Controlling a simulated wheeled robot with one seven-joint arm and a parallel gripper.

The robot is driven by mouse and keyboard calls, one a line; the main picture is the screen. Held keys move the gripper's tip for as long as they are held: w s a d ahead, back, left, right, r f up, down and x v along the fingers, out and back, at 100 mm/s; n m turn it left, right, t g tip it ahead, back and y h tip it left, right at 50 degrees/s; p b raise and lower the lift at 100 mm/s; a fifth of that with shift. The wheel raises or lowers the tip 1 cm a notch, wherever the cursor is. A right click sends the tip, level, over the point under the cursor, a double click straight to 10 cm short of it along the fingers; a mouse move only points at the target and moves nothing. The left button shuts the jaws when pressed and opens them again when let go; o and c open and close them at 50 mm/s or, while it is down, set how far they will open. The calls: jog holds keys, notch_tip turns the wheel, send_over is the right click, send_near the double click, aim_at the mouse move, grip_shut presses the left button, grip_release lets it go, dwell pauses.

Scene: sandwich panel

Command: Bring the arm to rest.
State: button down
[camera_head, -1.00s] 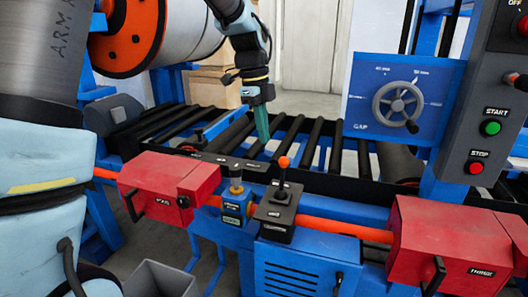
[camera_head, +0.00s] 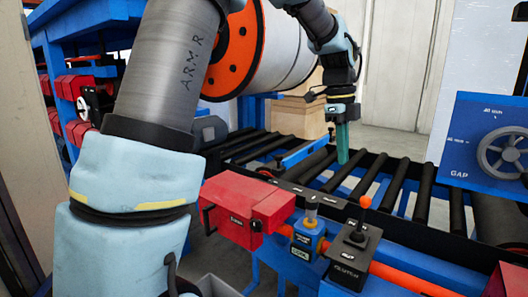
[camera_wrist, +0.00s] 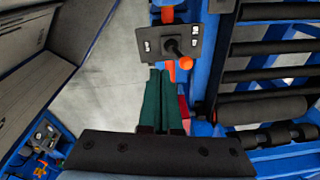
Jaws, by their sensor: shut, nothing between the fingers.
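My gripper (camera_head: 342,143) hangs from my raised arm with its green fingers pointing down. It is above the black roller conveyor in the head view, apart from anything else as far as I can see. The fingers also show in the wrist view (camera_wrist: 163,100), close together and empty.
A red box (camera_head: 247,207) and a black joystick box (camera_head: 353,240) with an orange knob sit on the blue frame's front rail. The joystick also shows in the wrist view (camera_wrist: 172,46). Black rollers (camera_head: 399,182) lie behind. A blue gap panel (camera_head: 484,142) stands at right.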

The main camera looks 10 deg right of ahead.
jog(key=a+f+n+t, duration=0.1)
jog(key=a+f+n, duration=0.3)
jog(key=a+n, duration=0.5)
jog(key=a+f+n, duration=0.3)
jog(key=a+n, duration=0.3)
jog(key=a, duration=0.5)
jog(key=s+a+f+n, duration=0.2)
jog(key=s+a+n, duration=0.1)
jog(key=a+n, duration=0.3)
jog(key=s+a+f+n+t+y, duration=0.1)
jog(key=s+a+f+n, duration=0.2)
jog(key=a+n, duration=0.3)
jog(key=shift+s+a+f+n, duration=0.2)
jog(key=shift+s+a+n, duration=0.1)
jog(key=shift+a, duration=0.1)
